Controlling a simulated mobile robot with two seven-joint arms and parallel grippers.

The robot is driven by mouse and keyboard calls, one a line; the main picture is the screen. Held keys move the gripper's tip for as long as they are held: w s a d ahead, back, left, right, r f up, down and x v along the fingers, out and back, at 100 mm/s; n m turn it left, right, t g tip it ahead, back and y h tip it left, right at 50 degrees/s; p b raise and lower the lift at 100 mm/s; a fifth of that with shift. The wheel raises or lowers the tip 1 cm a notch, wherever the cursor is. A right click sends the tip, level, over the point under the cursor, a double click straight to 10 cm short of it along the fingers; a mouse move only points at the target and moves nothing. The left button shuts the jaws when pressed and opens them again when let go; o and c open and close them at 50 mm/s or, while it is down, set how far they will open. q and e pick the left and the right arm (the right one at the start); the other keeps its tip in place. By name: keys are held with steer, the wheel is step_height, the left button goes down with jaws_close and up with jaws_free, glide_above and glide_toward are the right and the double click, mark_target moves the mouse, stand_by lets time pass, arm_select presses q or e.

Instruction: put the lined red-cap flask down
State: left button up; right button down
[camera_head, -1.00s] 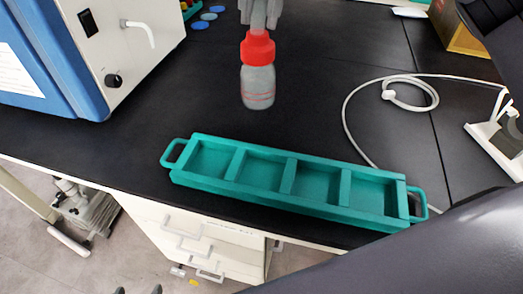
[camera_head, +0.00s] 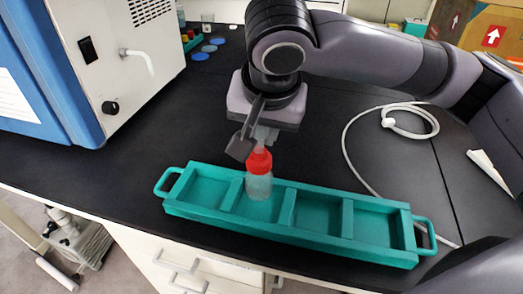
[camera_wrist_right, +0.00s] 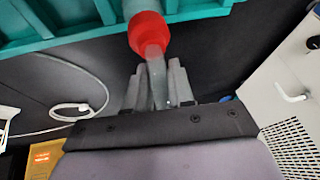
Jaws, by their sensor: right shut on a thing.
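The red-cap flask (camera_head: 259,180) has a clear, greyish body and a red cap, and hangs upright from my right gripper (camera_head: 262,145). My right gripper is shut on the flask's narrow top above the red cap. The flask's body is over the second compartment from the left of the teal tray (camera_head: 335,238); I cannot tell whether its base touches the tray floor. In the right wrist view the red cap (camera_wrist_right: 148,33) and the narrow top between the fingers (camera_wrist_right: 157,85) show, with the teal tray (camera_wrist_right: 90,35) behind. My left gripper is not in view.
The tray's other compartments look empty. A white and blue machine (camera_head: 125,75) stands at the left. A white cable (camera_head: 350,130) lies coiled at the right. Blue discs (camera_head: 208,49) lie at the back. The counter's front edge runs just below the tray.

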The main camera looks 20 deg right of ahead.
mark_target(262, 151)
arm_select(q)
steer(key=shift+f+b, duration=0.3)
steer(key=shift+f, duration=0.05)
arm_select(e)
steer(key=shift+f, duration=2.25)
steer(key=c, duration=1)
jaws_free()
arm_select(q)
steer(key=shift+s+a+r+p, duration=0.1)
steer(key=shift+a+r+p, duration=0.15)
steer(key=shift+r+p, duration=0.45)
arm_select(e)
steer(key=v, duration=1.2)
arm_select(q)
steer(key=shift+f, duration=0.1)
